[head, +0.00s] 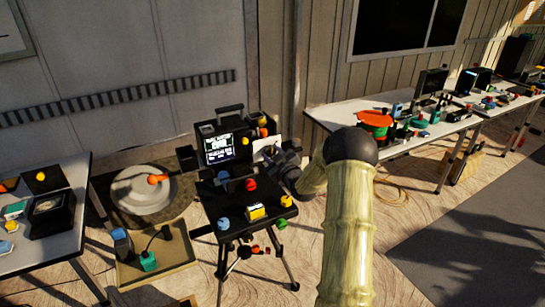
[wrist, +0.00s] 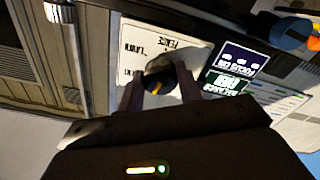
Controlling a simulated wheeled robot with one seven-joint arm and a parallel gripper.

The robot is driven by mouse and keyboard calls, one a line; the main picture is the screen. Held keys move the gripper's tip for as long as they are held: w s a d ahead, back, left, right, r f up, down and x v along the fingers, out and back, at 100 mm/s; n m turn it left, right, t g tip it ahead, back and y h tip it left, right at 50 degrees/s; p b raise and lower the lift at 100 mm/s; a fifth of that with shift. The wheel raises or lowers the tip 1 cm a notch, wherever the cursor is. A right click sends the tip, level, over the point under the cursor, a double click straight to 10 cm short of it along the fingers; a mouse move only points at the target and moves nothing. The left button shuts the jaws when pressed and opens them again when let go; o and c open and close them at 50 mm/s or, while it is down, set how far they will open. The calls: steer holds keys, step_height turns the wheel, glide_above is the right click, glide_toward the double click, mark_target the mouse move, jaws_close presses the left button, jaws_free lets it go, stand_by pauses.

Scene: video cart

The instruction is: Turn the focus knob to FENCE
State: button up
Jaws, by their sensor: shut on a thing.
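The focus knob (wrist: 157,72) is dark and round, with a short orange mark on its face. It sits on a white label plate (wrist: 195,52), which also shows in the head view (head: 267,146) beside the monitor. The word FENCE (wrist: 176,46) is printed upside down above the knob, with other labels to its left. The orange mark lies low on the knob's face, away from FENCE. My gripper (wrist: 160,84) is shut on the knob, one finger on each side. In the head view my gripper (head: 283,165) is at the plate, and the knob is hidden.
A lit monitor (head: 218,148) stands on the cart left of the plate; small screens (wrist: 235,65) lie right of the knob. Coloured knobs (head: 251,184) sit on the cart's dark shelf. A long table (head: 330,115) with clutter is at right, another table (head: 70,165) at left.

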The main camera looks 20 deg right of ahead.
steer(key=m+b, duration=0.2)
steer(key=m, duration=0.2)
steer(key=shift+f, duration=0.15)
steer(key=m, duration=0.5)
steer(key=shift+m+b, duration=0.35)
steer(key=shift+m, duration=0.05)
steer(key=m, duration=0.4)
steer(key=shift+m, duration=0.3)
steer(key=m+p, duration=0.1)
steer(key=m, duration=0.4)
steer(key=shift+m, duration=0.3)
steer(key=o, duration=1)
steer(key=shift+s, duration=0.1)
